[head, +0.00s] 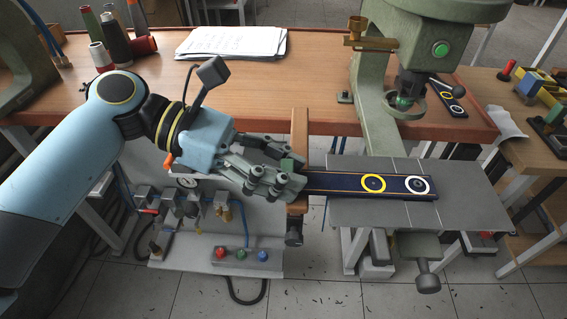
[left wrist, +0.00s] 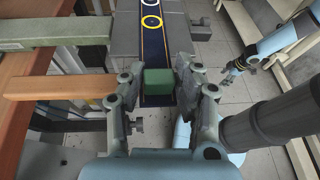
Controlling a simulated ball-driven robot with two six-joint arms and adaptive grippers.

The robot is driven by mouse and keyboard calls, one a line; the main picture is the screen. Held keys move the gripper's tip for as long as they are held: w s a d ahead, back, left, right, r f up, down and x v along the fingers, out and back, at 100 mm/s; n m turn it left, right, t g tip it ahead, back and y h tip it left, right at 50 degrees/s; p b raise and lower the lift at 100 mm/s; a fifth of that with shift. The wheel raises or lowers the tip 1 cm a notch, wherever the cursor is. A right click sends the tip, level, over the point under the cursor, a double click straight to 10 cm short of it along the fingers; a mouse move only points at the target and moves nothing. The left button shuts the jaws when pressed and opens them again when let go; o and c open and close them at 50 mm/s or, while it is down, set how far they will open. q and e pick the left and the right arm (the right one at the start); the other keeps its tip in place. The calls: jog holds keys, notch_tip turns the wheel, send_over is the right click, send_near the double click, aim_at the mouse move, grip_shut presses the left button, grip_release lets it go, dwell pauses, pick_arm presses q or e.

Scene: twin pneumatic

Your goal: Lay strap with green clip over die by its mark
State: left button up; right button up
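A dark blue strap (head: 335,183) with orange edging, one yellow ring and one white ring reaches right from my left gripper (head: 290,181) over a grey plate (head: 465,207). I cannot tell whether it touches the plate. The green clip (head: 287,164) is at the strap's near end. In the left wrist view the clip (left wrist: 158,81) sits between the left gripper's two fingers (left wrist: 159,88), which close on its sides. My right gripper (left wrist: 232,74) shows small at the right of that view, away from the strap; its fingers are too small to judge. No separate die is clear to me.
A green press (head: 372,90) stands behind the plate. A second ringed strip (head: 447,97) lies on the bench at its right. A wooden bar (head: 299,140) juts from the bench beside my left gripper. Papers (head: 232,42) and spools (head: 115,38) lie at the back left.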

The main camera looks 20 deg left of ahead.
pick_arm(q)
jog(key=o, duration=0.5)
jog(key=shift+o, duration=0.2)
